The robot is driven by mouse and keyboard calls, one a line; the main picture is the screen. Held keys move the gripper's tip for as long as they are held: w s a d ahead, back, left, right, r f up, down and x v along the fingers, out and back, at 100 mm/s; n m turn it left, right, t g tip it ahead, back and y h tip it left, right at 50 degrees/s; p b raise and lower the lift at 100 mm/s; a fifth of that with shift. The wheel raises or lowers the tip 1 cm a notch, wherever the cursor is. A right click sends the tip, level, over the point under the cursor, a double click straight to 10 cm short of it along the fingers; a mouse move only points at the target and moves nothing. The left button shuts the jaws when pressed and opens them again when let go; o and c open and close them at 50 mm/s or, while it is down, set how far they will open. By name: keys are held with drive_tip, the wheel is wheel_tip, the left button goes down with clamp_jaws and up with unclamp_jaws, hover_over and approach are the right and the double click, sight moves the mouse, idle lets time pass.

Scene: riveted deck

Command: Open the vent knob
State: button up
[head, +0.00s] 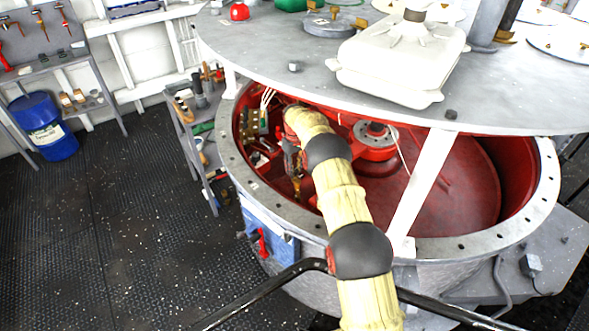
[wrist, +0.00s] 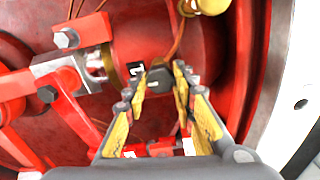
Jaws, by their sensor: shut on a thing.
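The vent knob (wrist: 158,78) is a small dark knob in front of a round red body, with a black-and-white marking beside it. My gripper (wrist: 160,88) has its two yellow-padded fingers on either side of the knob, closed on it. The knob's far side and exact turn angle are hard to make out. In the head view my arm reaches down into the open red drum (head: 480,190), and my gripper (head: 297,188) is at its left inner side. The knob itself is hidden there.
A grey round lid (head: 270,45) hangs over the drum, carrying a white canister (head: 400,60). A pale strut (head: 425,180) stands right of my arm. In the wrist view, red bars and a metal bolt (wrist: 67,38) are left of the knob. A copper-coloured wire runs above it.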

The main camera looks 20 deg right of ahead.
drive_tip(key=o, duration=1.2)
drive_tip(key=shift+c, duration=0.2)
